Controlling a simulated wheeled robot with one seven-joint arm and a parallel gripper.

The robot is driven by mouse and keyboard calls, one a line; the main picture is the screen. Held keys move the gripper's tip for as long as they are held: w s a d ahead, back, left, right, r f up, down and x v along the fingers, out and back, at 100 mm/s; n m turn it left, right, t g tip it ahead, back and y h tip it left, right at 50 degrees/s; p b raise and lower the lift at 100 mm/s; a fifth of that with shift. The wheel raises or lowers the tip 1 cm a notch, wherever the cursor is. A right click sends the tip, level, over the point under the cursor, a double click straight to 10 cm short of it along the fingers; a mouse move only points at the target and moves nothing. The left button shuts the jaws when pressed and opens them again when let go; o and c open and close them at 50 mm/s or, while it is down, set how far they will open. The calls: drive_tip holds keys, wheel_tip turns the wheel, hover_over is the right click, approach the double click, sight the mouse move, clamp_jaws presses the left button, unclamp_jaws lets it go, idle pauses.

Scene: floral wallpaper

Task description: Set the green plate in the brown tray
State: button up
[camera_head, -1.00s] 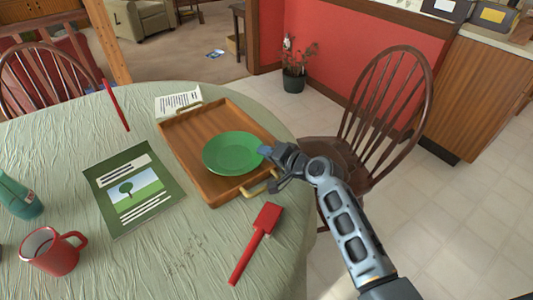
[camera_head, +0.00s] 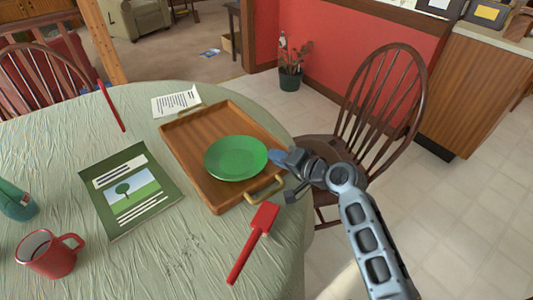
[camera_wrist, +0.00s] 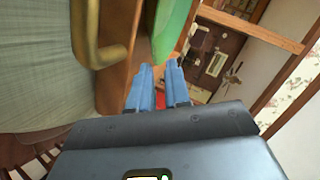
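The green plate (camera_head: 236,158) is within the brown tray (camera_head: 190,143) on the table, over its front right part. From these views I cannot tell if it lies fully flat on the tray floor. My gripper (camera_head: 275,156) is at the plate's right rim, above the tray's right edge near a brass handle (camera_head: 266,190). In the wrist view my two blue fingers (camera_wrist: 158,84) stand a little apart with nothing visible between them. The plate (camera_wrist: 172,28) shows just beyond the fingertips, edge-on. The tray's handle (camera_wrist: 92,40) is to the left there.
A red spatula-like tool (camera_head: 252,243) lies in front of the tray. A green booklet (camera_head: 131,190), a red mug (camera_head: 48,256) and a green bottle (camera_head: 15,202) are to the left. A paper sheet (camera_head: 176,102) lies behind the tray. A wooden chair (camera_head: 375,110) stands right of the table.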

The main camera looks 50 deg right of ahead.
drive_tip(key=v, duration=0.5)
drive_tip(key=shift+s+r, duration=0.25)
drive_tip(key=shift+n+g+h, duration=0.3)
drive_tip(key=shift+n+g, duration=0.1)
drive_tip(key=shift+n, duration=0.3)
drive_tip(key=s+a+f, duration=0.1)
drive_tip(key=a, duration=0.1)
drive_tip(key=s+a+f, duration=0.1)
drive_tip(key=s+a, duration=0.2)
drive_tip(key=a, duration=0.1)
drive_tip(key=shift+s+a+f, duration=0.25)
drive_tip(key=shift+a+f, duration=0.1)
drive_tip(key=shift+f, duration=0.05)
drive_tip(key=s+a+n, duration=0.3)
drive_tip(key=s+a, duration=0.4)
drive_tip(key=s, duration=0.1)
drive_tip(key=s+a+r+n+t+y, duration=0.1)
drive_tip(key=s+a+r+n, duration=0.3)
drive_tip(key=s+r+n, duration=0.1)
drive_tip(key=s+a+r+n+t+y, duration=0.1)
drive_tip(key=s+a+r+n, duration=0.3)
drive_tip(key=s+r, duration=0.3)
drive_tip(key=shift+s+r+n, duration=0.3)
drive_tip(key=shift+s+n, duration=0.2)
drive_tip(key=shift+s, duration=0.3)
